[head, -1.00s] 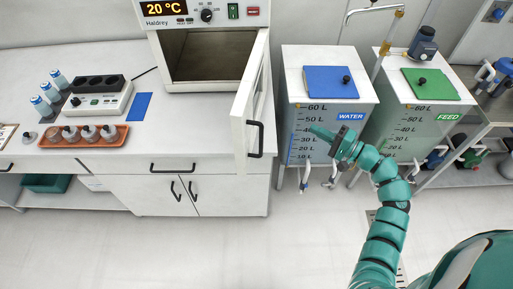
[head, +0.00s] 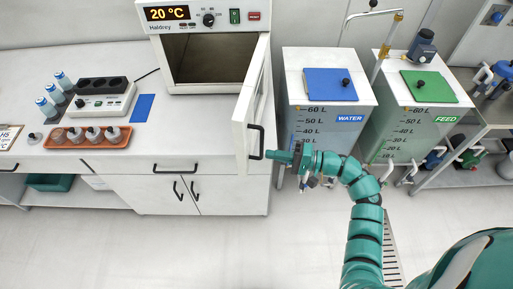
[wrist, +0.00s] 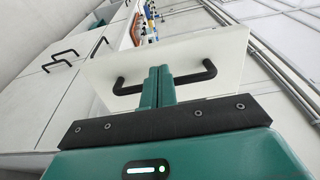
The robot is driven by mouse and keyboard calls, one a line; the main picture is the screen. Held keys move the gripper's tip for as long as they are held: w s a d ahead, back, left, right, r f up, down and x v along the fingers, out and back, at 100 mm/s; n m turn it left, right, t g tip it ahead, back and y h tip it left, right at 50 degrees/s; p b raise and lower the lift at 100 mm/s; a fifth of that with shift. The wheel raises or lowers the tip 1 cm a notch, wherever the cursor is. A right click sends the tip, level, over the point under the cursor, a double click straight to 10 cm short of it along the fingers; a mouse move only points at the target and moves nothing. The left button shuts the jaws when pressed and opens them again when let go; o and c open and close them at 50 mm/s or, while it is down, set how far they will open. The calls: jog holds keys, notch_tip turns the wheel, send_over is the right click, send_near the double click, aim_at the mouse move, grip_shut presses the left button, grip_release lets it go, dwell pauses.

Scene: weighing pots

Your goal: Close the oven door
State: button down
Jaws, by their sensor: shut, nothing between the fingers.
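The oven (head: 208,50) is a white Haldrey cabinet on the left bench, its display reading 20 °C. Its door (head: 250,105) is hinged on the right and stands wide open, swung out over the bench front. The black door handle (head: 256,140) faces right in the head view. My gripper (head: 270,154) is shut and empty, its tips beside the lower part of the handle. In the wrist view the shut fingers (wrist: 157,82) overlap the middle of the handle (wrist: 207,73) in front of the door (wrist: 225,55). I cannot tell whether they touch it.
The water tank (head: 325,112) and feed tank (head: 425,115) stand right of the door, close to my arm. The floor in front is clear.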

aim_at(246, 150)
jog(key=a, duration=0.1)
jog(key=a+p, duration=0.1)
jog(key=a, duration=0.2)
jog(key=shift+w+r, duration=0.15)
jog(key=shift+w, duration=0.2)
jog(key=shift+w+a+p, duration=0.25)
jog(key=shift+a+p, duration=0.35)
jog(key=shift+a, duration=0.2)
